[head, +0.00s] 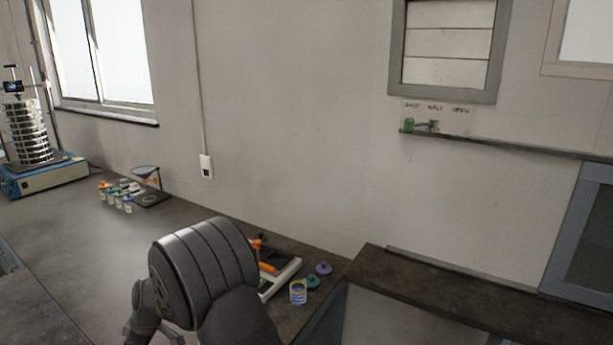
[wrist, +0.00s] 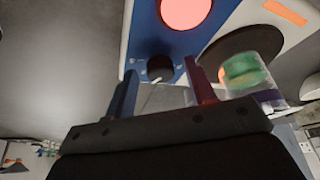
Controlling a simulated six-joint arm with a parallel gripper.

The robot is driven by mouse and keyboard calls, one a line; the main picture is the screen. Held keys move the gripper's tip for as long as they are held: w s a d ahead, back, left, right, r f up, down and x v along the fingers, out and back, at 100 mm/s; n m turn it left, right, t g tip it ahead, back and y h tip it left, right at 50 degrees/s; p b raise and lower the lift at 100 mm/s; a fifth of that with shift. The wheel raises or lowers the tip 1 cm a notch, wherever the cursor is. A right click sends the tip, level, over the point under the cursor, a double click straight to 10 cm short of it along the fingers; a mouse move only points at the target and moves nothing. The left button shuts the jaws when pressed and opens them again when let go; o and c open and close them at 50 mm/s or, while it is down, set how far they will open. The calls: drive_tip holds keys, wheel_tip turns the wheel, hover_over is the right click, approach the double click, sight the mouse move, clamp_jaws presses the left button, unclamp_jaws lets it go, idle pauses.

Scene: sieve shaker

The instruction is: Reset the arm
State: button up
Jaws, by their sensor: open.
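My gripper (wrist: 159,70) shows in the wrist view with its two fingers apart, a blue one on the left and a dark red one on the right. Nothing is held between them. Behind the fingers is a blue panel with a large red round button (wrist: 186,10) and a black knob (wrist: 160,68); the knob appears between the fingertips, and I cannot tell whether they touch it. In the head view my arm fills the lower middle, and the gripper's fingers cannot be made out there.
A clear jar with green inside (wrist: 246,74) appears right of the fingers. On the bench, a sieve shaker (head: 30,140) stands far left, near several small bottles (head: 117,202). A labelled can (head: 298,292) and a white tray (head: 284,277) are right of my arm. A shelf (head: 500,146) is on the wall.

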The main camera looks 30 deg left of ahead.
drive_tip(key=shift+w+n+g, duration=0.1)
drive_tip(key=shift+n+g, duration=0.3)
drive_tip(key=shift+n, duration=0.7)
drive_tip(key=shift+h, duration=0.3)
